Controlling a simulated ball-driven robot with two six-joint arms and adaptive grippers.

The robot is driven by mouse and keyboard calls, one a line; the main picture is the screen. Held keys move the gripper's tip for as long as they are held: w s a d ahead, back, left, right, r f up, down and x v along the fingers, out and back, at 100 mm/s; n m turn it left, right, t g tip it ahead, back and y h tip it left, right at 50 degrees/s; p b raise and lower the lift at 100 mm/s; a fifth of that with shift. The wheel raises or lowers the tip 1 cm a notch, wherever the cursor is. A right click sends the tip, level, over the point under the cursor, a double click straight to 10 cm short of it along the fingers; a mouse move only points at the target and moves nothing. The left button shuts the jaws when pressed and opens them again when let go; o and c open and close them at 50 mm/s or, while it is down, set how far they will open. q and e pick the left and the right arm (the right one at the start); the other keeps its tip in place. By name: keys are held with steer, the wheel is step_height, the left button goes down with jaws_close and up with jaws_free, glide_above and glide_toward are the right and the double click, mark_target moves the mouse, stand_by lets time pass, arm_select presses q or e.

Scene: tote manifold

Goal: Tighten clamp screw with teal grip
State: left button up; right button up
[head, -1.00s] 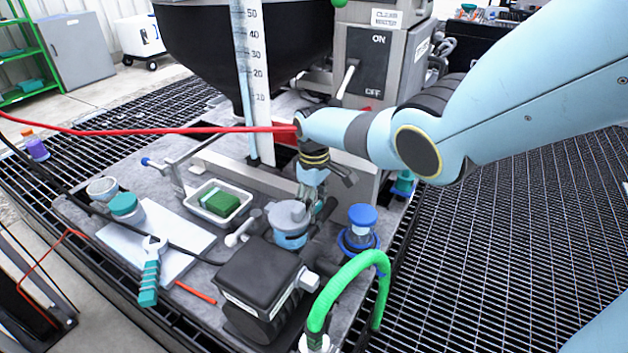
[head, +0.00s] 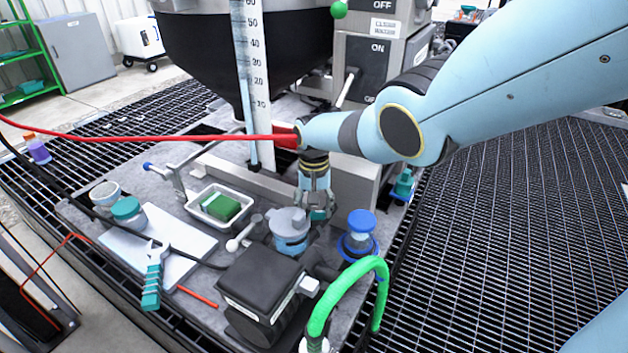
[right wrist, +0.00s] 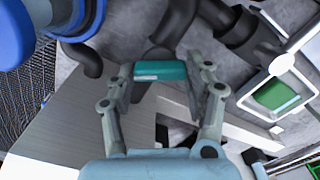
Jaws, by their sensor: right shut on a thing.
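My right gripper (head: 317,208) points down behind the grey-lidded pump body (head: 290,228). Its fingers are shut on a small teal grip (head: 319,214). In the right wrist view the teal grip (right wrist: 160,70) shows as a short teal bar between the two fingertips (right wrist: 160,78). The screw shaft and clamp body under the grip cannot be made out. My left gripper is in neither view.
A blue-capped jar (head: 361,230) and a green hose (head: 345,285) stand close by on the right.

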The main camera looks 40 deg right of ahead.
mark_target(314, 212)
steer(key=m, duration=0.6)
steer(key=shift+m, duration=0.3)
stand_by(0.4)
steer(key=o, duration=1.2)
steer(key=shift+w+d+r, duration=0.1)
steer(key=shift+r, duration=0.75)
step_height(314, 212, up, 10)
steer(key=shift+r, duration=0.15)
